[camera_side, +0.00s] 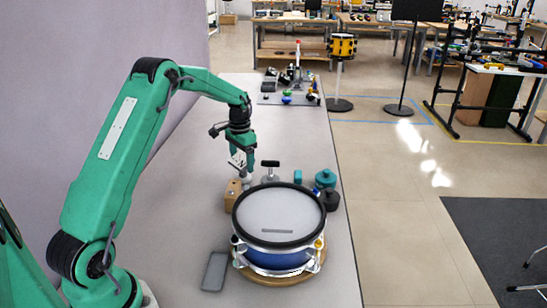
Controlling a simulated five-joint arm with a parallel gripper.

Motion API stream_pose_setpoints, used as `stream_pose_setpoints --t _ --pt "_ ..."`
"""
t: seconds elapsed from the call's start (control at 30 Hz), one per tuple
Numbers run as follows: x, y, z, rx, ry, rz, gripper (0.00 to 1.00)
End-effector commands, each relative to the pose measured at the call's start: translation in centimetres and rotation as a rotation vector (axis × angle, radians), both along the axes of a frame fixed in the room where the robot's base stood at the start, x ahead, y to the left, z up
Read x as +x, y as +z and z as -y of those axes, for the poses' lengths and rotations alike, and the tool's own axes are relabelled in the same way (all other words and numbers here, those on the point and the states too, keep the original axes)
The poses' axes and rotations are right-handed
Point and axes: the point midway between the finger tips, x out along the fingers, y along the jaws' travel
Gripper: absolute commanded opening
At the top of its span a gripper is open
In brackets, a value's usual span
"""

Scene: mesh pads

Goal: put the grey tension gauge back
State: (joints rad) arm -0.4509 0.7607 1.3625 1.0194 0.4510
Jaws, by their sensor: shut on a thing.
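My gripper (242,172) hangs just behind and left of the drum, above the table. It is shut on a small pale grey thing (237,160), partly hidden by the jaws; I cannot tell for sure whether this is the tension gauge. Just right of the gripper stands a grey piece with a black T-shaped top (270,164), apart from the jaws. A wooden block (232,195) stands below the gripper. The drum (262,208) has a pale head, black rim and blue shell, and sits on a round wooden base (331,268). A thin dark bar lies on its head.
A flat grey slab (215,271) lies left of the drum. Teal containers (325,178) and a dark round piece (331,200) stand behind it on the right, near the table edge. A grey mat (272,98) with several small items lies at the far end. The mid-table is clear.

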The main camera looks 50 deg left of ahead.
Motion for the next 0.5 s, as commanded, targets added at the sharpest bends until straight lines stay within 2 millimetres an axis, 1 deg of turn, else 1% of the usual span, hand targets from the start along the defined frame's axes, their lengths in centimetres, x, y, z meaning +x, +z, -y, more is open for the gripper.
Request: stream_pose_setpoints --t 0.1,0.5 --pt "0.07 -0.41 -0.02 0.002 0.000 0.003 0.27" --pt "0.07 -0.70 -0.02 0.002 0.000 0.003 0.27"
